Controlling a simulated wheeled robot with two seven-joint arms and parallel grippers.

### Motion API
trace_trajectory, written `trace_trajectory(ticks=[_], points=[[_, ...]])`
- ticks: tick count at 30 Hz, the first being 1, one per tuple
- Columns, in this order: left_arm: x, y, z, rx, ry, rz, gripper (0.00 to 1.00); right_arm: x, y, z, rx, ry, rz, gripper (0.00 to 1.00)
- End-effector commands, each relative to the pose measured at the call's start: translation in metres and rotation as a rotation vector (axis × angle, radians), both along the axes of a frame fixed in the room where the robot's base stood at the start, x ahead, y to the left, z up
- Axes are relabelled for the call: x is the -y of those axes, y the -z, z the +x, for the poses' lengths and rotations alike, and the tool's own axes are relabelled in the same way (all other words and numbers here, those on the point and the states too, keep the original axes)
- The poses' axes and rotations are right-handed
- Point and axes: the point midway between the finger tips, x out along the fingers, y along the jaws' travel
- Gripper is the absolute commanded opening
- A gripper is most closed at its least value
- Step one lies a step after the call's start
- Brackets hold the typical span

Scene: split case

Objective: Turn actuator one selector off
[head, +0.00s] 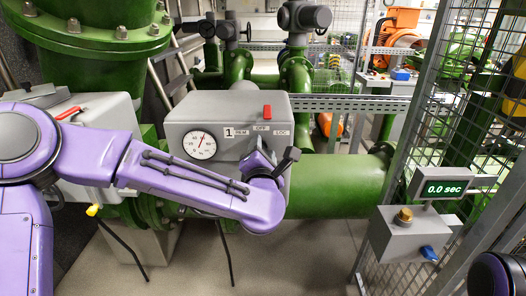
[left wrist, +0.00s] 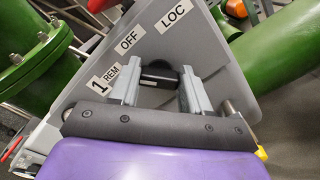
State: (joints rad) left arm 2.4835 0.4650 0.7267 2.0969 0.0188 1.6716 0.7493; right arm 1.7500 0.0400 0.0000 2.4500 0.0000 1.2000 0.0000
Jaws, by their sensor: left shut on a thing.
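Actuator one is a grey box (head: 185,122) with a round dial (head: 200,146), a "1" label (head: 229,132) and REM, OFF and LOC labels. My left gripper (head: 268,160) is at the box's front, below the labels. In the left wrist view its two grey fingers (left wrist: 158,82) are shut on the black selector (left wrist: 158,74). The selector is partly hidden by the fingers, and I cannot tell exactly which label it points to. My right gripper is not in view.
A post-mounted display (head: 444,188) reads 0.0 sec above a grey button box (head: 398,238). Wire mesh fencing (head: 440,130) closes the right side.

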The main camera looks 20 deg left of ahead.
Motion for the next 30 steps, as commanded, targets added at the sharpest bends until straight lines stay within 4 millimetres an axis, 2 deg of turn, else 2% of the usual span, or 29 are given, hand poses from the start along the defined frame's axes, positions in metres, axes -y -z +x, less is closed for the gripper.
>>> trace_trajectory(ticks=[18, 30], points=[[0.002, 0.002, 0.0, -0.135, 0.001, 0.472, 0.16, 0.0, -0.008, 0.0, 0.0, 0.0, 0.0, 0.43], [0.002, 0.004, 0.0, -0.18, 0.001, 0.625, 0.16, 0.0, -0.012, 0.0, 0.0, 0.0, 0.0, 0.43]])
